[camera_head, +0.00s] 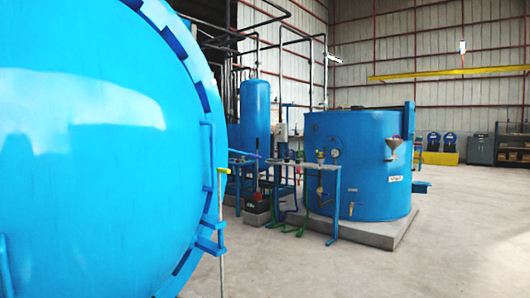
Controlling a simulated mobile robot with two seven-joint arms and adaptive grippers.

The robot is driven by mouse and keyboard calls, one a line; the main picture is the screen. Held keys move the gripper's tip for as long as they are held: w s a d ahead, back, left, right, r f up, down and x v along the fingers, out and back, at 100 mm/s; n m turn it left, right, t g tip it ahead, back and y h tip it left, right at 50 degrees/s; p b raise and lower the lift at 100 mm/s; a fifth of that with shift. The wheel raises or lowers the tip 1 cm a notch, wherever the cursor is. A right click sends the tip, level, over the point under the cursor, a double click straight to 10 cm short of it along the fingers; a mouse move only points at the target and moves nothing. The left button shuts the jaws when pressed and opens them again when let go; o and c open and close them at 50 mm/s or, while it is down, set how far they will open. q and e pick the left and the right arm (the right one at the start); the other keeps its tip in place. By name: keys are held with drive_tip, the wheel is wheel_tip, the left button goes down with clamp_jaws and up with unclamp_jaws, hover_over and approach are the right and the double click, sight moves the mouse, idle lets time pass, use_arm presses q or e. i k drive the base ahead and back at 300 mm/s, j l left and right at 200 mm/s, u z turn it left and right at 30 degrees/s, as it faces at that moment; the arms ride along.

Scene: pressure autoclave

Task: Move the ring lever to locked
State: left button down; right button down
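The large blue domed autoclave door (80,170) fills the left of the head view. A toothed locking ring (188,55) runs around its right edge, with blue brackets on it. A short yellow-ended handle (223,170) sits at the ring's right edge, above a thin upright rod; it may be the ring lever, but I cannot tell its locked or unlocked position. Neither of my grippers is in view.
A blue cylindrical tank (355,165) stands on a concrete plinth (385,238) right of the door. A blue pipe stand (334,205) with valves and hoses is in front of it. A taller blue vessel (255,112) stands behind. The concrete floor (460,235) at right is clear.

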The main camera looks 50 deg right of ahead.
sight(250, 155)
drive_tip(key=z, duration=1.35)
drive_tip(key=i+l+z, duration=0.35)
drive_tip(key=i+z, duration=0.7)
drive_tip(key=i, duration=0.2)
drive_tip(key=i+j+z, duration=0.1)
drive_tip(key=i+z, duration=0.25)
drive_tip(key=i, duration=1.25)
drive_tip(key=i+u, duration=0.2)
drive_tip(key=i, duration=0.3)
drive_tip(key=i+l+u, duration=0.15)
drive_tip(key=i, duration=0.4)
drive_tip(key=i+u, duration=0.2)
drive_tip(key=i, duration=0.3)
drive_tip(key=i+j+u, duration=0.1)
drive_tip(key=i+u, duration=0.6)
drive_tip(key=i, duration=0.2)
drive_tip(key=i+l+u, duration=0.2)
drive_tip(key=i+u, duration=0.15)
drive_tip(key=i+l+u, duration=0.2)
drive_tip(key=i, duration=0.45)
drive_tip(key=j, duration=0.1)
